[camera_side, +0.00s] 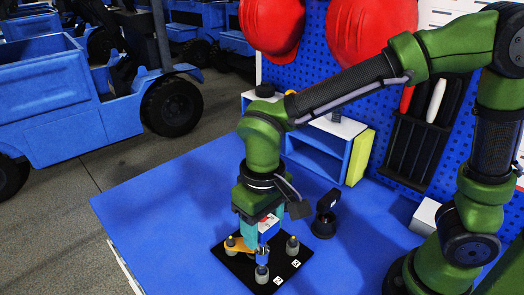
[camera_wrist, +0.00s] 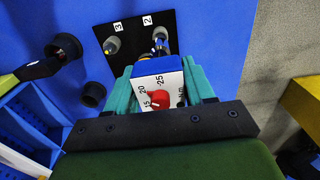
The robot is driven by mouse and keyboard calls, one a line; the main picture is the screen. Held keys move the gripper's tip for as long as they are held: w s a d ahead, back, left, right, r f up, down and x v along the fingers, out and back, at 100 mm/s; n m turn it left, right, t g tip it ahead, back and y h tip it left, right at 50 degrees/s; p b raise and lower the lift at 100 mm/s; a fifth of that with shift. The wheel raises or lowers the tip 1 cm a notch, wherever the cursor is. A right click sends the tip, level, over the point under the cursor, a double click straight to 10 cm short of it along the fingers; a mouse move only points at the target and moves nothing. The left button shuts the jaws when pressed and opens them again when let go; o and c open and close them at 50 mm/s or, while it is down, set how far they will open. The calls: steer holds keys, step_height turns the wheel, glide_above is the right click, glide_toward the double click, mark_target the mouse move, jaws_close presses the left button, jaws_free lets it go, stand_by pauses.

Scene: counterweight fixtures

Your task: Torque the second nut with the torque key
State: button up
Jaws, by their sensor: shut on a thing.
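My gripper (camera_side: 257,228) has teal fingers shut on the torque key (camera_wrist: 158,82). The key has a white face with a red dial knob and the numbers 15, 20 and 25, and a blue body. It points down at the black plate (camera_side: 232,258), over a grey post (camera_side: 262,273) at the plate's near edge. In the wrist view the key's end meets a post beside the label 2 (camera_wrist: 147,20). I cannot tell whether it is seated on a nut. Another post (camera_wrist: 112,45) stands by the label 3. An orange piece (camera_side: 238,244) lies at the plate's left side.
A black holder (camera_side: 324,222) stands on the blue table (camera_side: 165,205), right of the plate. A blue-and-white shelf (camera_side: 318,155) and a yellow-green panel (camera_side: 360,157) are behind. The left of the table is clear.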

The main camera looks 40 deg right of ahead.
steer(key=shift+r, duration=0.1)
steer(key=shift+r, duration=1.45)
steer(key=shift+d, duration=0.1)
